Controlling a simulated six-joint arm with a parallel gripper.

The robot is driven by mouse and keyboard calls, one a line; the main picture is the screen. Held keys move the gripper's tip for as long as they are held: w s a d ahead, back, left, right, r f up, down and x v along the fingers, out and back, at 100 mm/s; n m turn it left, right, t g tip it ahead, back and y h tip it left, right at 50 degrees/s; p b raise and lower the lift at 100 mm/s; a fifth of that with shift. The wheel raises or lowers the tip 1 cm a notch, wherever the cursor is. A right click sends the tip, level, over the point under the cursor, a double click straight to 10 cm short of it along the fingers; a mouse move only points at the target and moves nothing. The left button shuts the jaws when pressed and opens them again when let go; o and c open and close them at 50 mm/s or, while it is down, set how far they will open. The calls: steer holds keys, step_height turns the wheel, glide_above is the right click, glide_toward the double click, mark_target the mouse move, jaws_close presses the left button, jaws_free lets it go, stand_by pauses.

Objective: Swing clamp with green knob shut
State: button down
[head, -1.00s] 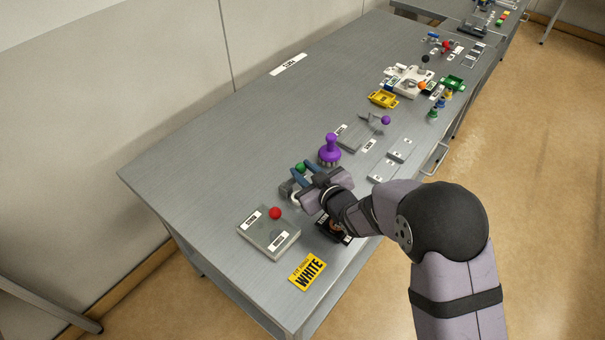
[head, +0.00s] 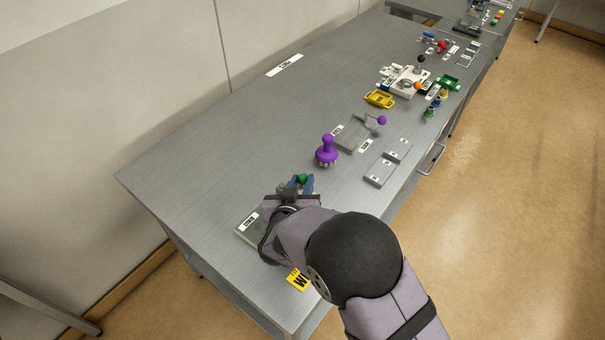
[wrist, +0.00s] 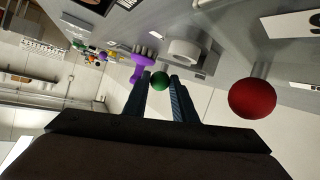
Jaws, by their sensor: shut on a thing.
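The clamp's green knob (head: 303,179) shows at the blue fingertips of my gripper (head: 300,186) in the head view. In the wrist view the green knob (wrist: 160,82) sits between the two fingertips (wrist: 161,78), which are shut on it. The rest of the clamp is mostly hidden behind my gripper in the head view. In the wrist view a grey base with a white round piece (wrist: 184,50) lies just beyond the knob. I cannot tell how far the clamp's arm is swung.
A red knob (wrist: 252,98) stands close to the right of my fingers in the wrist view; its grey plate (head: 247,228) is partly behind my arm. A purple handled piece (head: 327,151) stands beyond the green knob. The table's left back area is clear.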

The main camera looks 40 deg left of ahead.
steer(key=m+h, duration=0.1)
steer(key=s+m+t+h+p, duration=0.1)
steer(key=shift+s+r+m+h, duration=0.15)
steer(key=shift+m+h, duration=0.15)
steer(key=shift+h, duration=0.1)
steer(key=h, duration=0.1)
steer(key=m+h, duration=0.1)
steer(key=s+m, duration=0.1)
steer(key=shift+d+f+h, duration=0.1)
steer(key=shift+f+h, duration=0.15)
steer(key=shift+h, duration=0.15)
steer(key=m+h+b, duration=0.1)
steer(key=s+m+h+b, duration=0.1)
steer(key=h+b, duration=0.1)
steer(key=shift+m, duration=0.4)
steer(key=shift+s+r+m+h+b, duration=0.1)
steer(key=shift+s+m+h+b, duration=0.1)
steer(key=shift+m+h+b, duration=0.3)
steer(key=shift+r, duration=0.15)
steer(key=c, duration=1.5)
jaws_free()
steer(key=shift+o, duration=0.2)
steer(key=shift+s+b, duration=0.2)
steer(key=shift+b, duration=0.1)
